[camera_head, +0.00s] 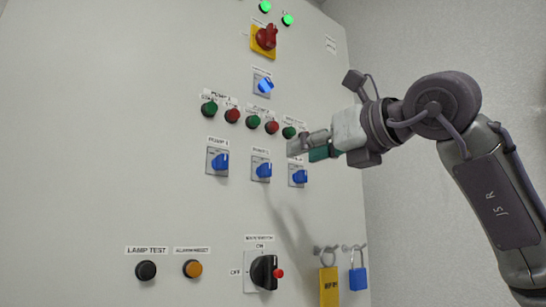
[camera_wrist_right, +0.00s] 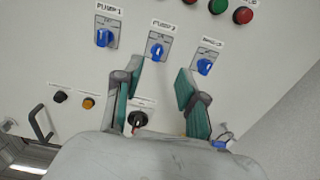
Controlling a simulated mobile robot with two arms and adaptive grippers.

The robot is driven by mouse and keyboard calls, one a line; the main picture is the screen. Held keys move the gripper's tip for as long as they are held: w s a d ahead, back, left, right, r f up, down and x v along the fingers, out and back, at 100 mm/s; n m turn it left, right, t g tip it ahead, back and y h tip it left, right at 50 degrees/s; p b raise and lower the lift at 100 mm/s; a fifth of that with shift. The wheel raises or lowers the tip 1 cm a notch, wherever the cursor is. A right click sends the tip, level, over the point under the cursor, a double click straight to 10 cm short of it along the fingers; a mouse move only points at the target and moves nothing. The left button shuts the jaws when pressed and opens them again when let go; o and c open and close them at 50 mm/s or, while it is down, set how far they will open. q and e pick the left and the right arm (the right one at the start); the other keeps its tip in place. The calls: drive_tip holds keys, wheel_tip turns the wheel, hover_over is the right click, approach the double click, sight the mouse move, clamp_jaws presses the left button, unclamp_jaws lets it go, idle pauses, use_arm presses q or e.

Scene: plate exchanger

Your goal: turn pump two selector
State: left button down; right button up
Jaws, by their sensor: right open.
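The pump two selector (camera_head: 262,169) is the middle one of three blue knobs in a row on the grey panel. In the right wrist view the blue knob (camera_wrist_right: 157,50) sits on a plate under the PUMP 2 label, just beyond the gap between my fingertips. My right gripper (camera_head: 303,148) is open and empty, with teal finger pads. It is in front of the panel, up and to the right of the selector in the head view, and looks apart from it. The fingers also show in the wrist view (camera_wrist_right: 160,68). My left gripper is not in view.
The pump 1 selector (camera_head: 219,161) and a third blue selector (camera_head: 299,175) flank it. Green and red buttons (camera_head: 253,121) sit above.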

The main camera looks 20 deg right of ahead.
sight(269, 164)
drive_tip(key=shift+p+x, duration=1.7)
drive_tip(key=shift+x, duration=3.15)
drive_tip(key=shift+f, duration=0.1)
clamp_jaws()
